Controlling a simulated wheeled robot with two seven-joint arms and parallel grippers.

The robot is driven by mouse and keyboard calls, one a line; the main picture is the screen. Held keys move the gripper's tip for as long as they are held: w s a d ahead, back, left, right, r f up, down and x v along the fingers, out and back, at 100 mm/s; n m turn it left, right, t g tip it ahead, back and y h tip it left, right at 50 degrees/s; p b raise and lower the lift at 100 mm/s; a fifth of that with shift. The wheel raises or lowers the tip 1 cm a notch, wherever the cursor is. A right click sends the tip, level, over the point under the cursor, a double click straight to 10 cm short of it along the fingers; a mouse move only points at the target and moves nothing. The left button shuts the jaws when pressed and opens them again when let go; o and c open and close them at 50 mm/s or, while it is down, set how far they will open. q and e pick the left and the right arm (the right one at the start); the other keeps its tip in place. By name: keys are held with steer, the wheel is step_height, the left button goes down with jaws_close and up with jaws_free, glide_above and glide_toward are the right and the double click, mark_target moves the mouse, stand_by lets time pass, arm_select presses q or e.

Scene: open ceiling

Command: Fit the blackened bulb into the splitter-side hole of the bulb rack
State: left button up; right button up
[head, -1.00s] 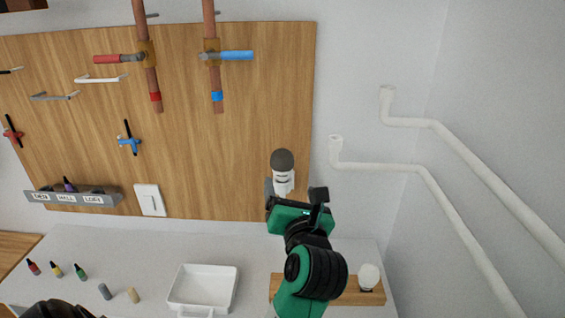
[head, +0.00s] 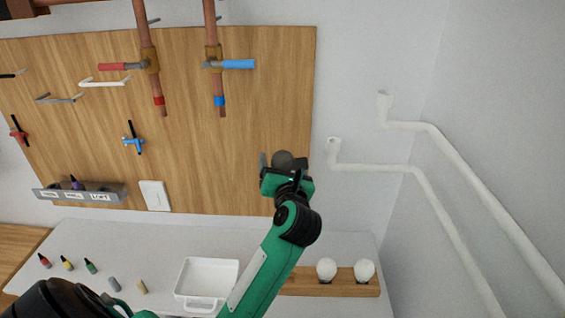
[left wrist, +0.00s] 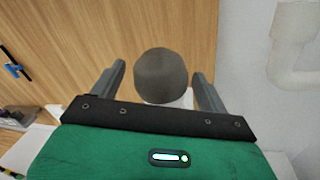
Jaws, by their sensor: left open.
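The blackened bulb (head: 283,158) is a dark grey dome in front of the wooden wall board. In the left wrist view the bulb (left wrist: 163,76) shows its dome above a white part. My left gripper (head: 282,167) is open, with one finger on each side of the bulb. In the left wrist view (left wrist: 158,85) gaps show between the dome and both fingers. The bulb rack (head: 305,287) is a wooden bar on the counter, with two white bulbs (head: 327,268) (head: 364,270) on its right part. My left arm hides the rack's left part. My right gripper is not seen.
A white tray (head: 233,272) stands on the counter left of the rack. Several small bottles lie farther left. Copper pipes with red and blue handles (head: 239,64) cross the board above. White pipes (head: 375,168) run along the right wall.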

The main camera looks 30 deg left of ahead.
arm_select(q)
steer(key=shift+d, duration=0.1)
steer(key=c, duration=1.1)
steer(key=shift+o, duration=0.2)
